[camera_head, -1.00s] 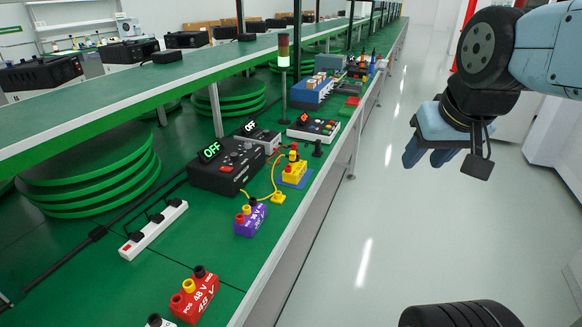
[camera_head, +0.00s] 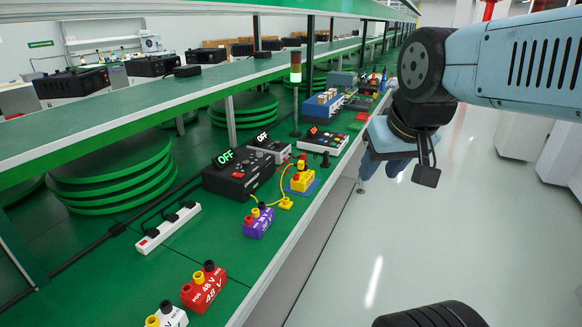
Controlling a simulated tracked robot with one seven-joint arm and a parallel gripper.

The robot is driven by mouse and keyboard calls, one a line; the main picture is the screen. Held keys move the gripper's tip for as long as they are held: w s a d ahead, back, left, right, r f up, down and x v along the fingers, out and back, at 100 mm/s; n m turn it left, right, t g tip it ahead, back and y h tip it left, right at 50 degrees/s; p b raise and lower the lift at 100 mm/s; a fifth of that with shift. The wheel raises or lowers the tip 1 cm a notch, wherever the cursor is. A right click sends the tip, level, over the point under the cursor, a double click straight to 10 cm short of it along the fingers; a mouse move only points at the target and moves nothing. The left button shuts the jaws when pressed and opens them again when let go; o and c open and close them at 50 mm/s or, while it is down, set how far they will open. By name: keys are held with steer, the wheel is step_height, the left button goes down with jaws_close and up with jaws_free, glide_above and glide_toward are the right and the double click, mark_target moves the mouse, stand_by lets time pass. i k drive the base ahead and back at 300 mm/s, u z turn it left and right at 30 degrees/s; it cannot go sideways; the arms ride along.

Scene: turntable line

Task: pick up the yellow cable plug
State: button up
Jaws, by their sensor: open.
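The yellow cable plug (camera_head: 286,203) lies on the green bench top near its front edge, at the end of a thin yellow cable. The cable loops up towards a yellow terminal block (camera_head: 302,181) that stands on a blue pad. My gripper (camera_head: 383,168) hangs past the bench's front edge, over the aisle, to the right of the plug. It is open and empty, its blue fingers partly hidden by its own body. It is well apart from the plug.
A purple block (camera_head: 257,224) and a red block (camera_head: 204,287) stand left of and nearer than the plug. A black power unit (camera_head: 236,176) reading OFF stands behind it. A signal tower (camera_head: 295,76) rises farther along. The aisle floor (camera_head: 440,240) is clear.

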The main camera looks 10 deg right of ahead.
mark_target(301, 165)
steer(key=u, duration=0.1)
steer(key=i, duration=1)
steer(key=z, duration=0.1)
